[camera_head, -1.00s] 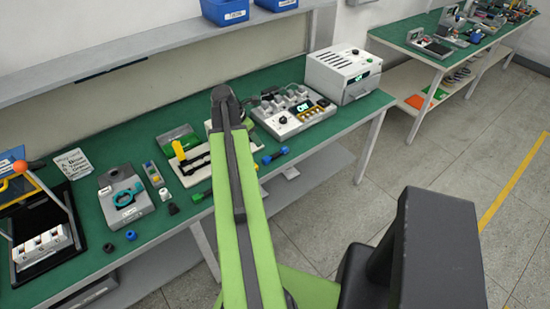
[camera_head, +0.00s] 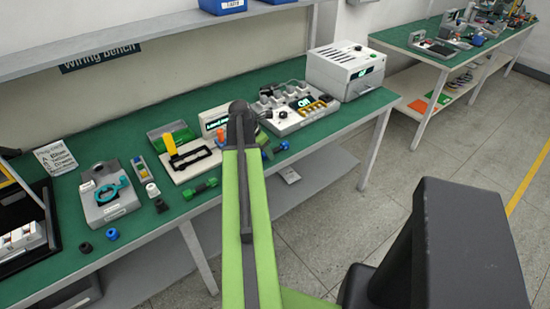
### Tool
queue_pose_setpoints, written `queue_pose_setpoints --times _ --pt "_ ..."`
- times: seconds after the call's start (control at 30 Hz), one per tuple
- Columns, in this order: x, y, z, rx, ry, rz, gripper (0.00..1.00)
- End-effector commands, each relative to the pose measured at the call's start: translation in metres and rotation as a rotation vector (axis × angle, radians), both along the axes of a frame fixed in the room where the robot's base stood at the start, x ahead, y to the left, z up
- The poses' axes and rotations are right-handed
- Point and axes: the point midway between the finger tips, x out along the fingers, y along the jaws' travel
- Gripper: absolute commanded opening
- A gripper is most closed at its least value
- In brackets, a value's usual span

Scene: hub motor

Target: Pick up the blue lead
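The blue lead (camera_head: 276,149), a short dark-blue bar with thicker ends, lies on the green bench top near its front edge, just right of my arm. My green arm rises through the middle of the view, and its dark upper joint overlaps the bench near the lead. My gripper does not show, so its fingers and any hold are hidden. A green lead (camera_head: 200,188) lies left of the arm at the front edge.
A panel with dials and a lit display (camera_head: 295,110) stands behind the blue lead, with a white box unit (camera_head: 345,70) right of it. A grey fixture with a teal clamp (camera_head: 108,195) and small rings lie at left. Open floor lies right of the bench.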

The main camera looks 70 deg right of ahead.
Motion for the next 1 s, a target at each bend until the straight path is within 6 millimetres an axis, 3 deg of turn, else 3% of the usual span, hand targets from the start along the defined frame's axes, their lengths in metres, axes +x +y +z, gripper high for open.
queue_pose_setpoints --times 0.03,0.27,0.67,1.0 --pt "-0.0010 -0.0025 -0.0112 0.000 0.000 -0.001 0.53" --pt "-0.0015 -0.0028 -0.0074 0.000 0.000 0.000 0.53" --pt "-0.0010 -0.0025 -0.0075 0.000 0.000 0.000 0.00" --pt "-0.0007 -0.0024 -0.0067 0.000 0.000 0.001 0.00"
